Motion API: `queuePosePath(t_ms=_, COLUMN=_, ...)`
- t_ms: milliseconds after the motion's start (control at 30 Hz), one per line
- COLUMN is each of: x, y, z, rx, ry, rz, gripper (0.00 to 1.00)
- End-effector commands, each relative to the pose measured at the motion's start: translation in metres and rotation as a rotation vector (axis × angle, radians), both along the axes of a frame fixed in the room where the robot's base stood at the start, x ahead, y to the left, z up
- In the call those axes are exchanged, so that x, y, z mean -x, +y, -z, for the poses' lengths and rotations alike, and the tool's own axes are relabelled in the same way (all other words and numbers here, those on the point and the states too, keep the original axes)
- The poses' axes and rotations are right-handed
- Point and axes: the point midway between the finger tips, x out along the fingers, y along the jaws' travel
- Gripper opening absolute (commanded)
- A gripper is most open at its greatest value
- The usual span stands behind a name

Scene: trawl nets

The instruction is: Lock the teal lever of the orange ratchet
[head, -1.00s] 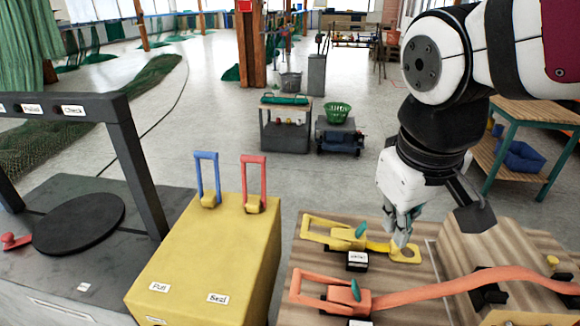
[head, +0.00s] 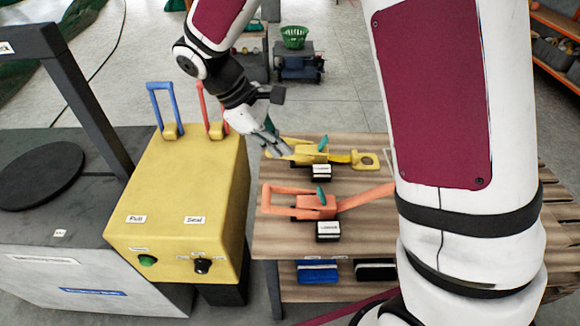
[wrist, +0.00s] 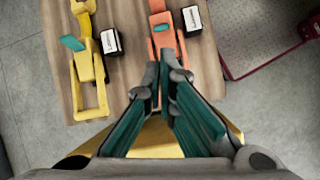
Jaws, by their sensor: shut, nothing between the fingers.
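The orange ratchet (head: 318,207) lies on the wooden bench top, its open loop handle pointing left and an orange strap running right behind my arm. Its small teal lever (head: 321,193) stands on the body and also shows in the wrist view (wrist: 161,28). My gripper (head: 286,151) is shut and empty. In the head view it overlaps the handle end of the yellow ratchet (head: 306,155). In the wrist view my fingertips (wrist: 165,72) overlap the near part of the orange ratchet (wrist: 167,44), hiding some of its handle. I cannot tell their exact height; no contact is visible.
The yellow ratchet has its own teal lever (head: 323,144) close by. Labelled black-and-white blocks (head: 328,231) sit beside both ratchets. A yellow cabinet (head: 180,205) with blue and red upright handles stands left of the bench (head: 275,242).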

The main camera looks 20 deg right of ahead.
Motion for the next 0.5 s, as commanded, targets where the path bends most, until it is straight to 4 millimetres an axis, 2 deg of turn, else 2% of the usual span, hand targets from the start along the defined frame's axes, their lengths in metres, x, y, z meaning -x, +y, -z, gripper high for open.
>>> queuePosePath(t_ms=33, x=-0.005, y=0.005, z=0.014, rx=0.012, ry=0.033, rz=-0.032, gripper=0.00)
queuePosePath(t_ms=200, x=-0.017, y=0.020, z=0.051, rx=0.043, ry=0.115, rz=-0.126, gripper=0.00)
queuePosePath(t_ms=333, x=-0.023, y=0.028, z=0.071, rx=0.057, ry=0.156, rz=-0.174, gripper=0.00)
queuePosePath(t_ms=500, x=-0.025, y=0.032, z=0.083, rx=0.066, ry=0.180, rz=-0.202, gripper=0.00)
